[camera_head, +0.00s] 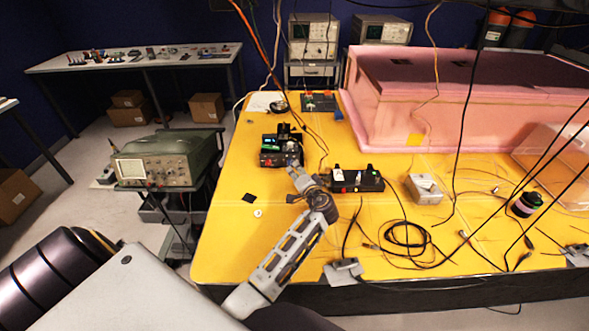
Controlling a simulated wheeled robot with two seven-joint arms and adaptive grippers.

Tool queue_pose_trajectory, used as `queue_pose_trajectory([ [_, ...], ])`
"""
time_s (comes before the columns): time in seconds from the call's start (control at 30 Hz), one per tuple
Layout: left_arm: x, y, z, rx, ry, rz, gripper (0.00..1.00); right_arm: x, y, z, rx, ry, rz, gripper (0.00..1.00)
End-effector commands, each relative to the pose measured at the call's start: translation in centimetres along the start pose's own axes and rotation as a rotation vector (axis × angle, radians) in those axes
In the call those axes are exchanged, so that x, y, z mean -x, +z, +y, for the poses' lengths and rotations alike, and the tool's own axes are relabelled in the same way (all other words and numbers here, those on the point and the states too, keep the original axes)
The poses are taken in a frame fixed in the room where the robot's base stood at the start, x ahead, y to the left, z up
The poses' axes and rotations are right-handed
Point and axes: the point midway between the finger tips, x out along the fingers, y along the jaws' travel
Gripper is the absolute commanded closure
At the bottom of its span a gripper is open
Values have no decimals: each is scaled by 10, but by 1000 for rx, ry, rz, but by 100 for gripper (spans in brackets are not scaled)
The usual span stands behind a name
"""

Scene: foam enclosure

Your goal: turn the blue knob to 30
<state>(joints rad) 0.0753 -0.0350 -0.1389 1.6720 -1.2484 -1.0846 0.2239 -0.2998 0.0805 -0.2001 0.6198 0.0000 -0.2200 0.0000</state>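My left arm comes in from the lower left and reaches over the yellow table. My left gripper (294,170) is at the near right corner of a small black instrument (280,150) with a green display. I cannot tell whether it touches the instrument, and its fingers are too small to tell open from shut. A black box (356,181) with small coloured knobs or terminals on it lies just right of the gripper. I cannot make out the blue knob or its scale; it is too small or hidden. My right gripper is not in view.
Black cables (405,238) lie coiled to the right, near a grey box (424,189) and a dark cylinder (526,204). A pink foam enclosure (440,105) fills the back right. Wires hang from above.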

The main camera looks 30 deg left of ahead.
Motion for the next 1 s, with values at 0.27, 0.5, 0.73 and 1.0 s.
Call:
queue_pose_trajectory([
  [0.27,42,0,1,0,2,0,70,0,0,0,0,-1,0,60],
  [0.5,65,-1,1,0,1,1,70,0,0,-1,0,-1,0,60],
  [0.73,70,-1,1,0,1,0,70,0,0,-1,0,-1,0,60],
  [1.0,70,-1,1,-1,1,1,70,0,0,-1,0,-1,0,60],
])
